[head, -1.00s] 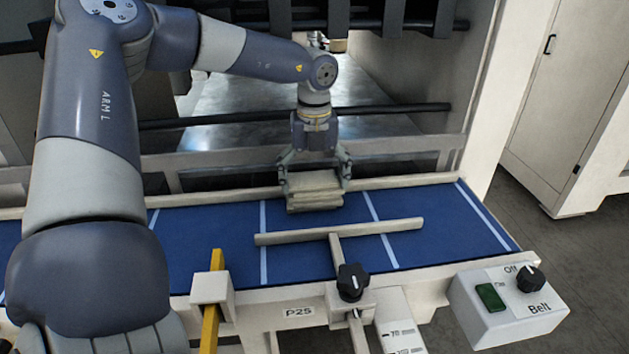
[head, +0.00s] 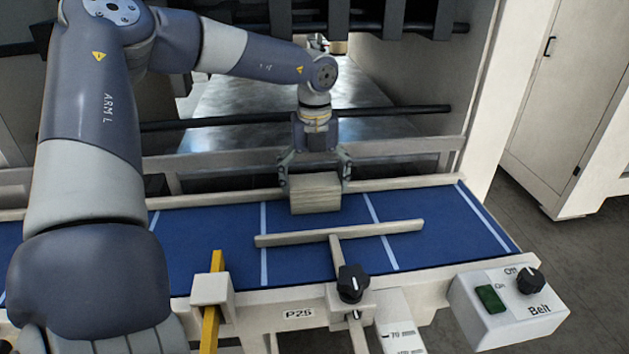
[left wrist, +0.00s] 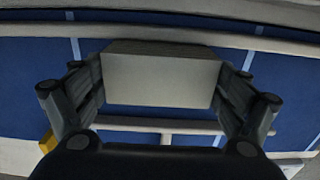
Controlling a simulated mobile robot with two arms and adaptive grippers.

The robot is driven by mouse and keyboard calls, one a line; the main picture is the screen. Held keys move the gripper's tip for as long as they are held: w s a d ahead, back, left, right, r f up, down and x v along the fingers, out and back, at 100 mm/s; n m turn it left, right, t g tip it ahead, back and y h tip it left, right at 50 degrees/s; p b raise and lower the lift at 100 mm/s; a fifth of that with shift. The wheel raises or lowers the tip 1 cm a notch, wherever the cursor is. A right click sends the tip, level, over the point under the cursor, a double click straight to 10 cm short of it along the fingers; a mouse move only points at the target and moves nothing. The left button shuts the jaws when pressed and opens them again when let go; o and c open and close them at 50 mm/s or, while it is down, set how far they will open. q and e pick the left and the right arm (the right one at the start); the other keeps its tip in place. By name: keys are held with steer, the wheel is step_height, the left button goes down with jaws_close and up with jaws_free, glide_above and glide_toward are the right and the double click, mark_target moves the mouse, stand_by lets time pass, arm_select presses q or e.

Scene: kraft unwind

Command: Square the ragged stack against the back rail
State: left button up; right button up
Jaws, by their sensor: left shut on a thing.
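The stack (head: 316,196) is a block of thin beige sheets on the blue belt (head: 220,230), near the back rail (head: 400,186). Its edges look even now. My left gripper (head: 315,178) comes down over it with a finger on each side and is shut on it. In the left wrist view the stack (left wrist: 160,80) fills the space between the two fingers, with its far edge close to the rail (left wrist: 230,38). I cannot tell whether it touches the rail. My right gripper is in neither view.
A front guide bar (head: 340,232) lies across the belt in front of the stack, with a gap between them. A black clamp knob (head: 352,281), a yellow bar (head: 211,315) and the belt switch box (head: 510,300) are along the front edge. The belt is clear on both sides.

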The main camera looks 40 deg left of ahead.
arm_select(q)
steer(key=shift+s+d+b, duration=0.45)
steer(key=shift+d+b, duration=0.1)
steer(key=shift+b, duration=0.1)
stand_by(1.3)
steer(key=o, duration=0.8)
steer(key=shift+f, duration=0.1)
step_height(320, 180, up, 12)
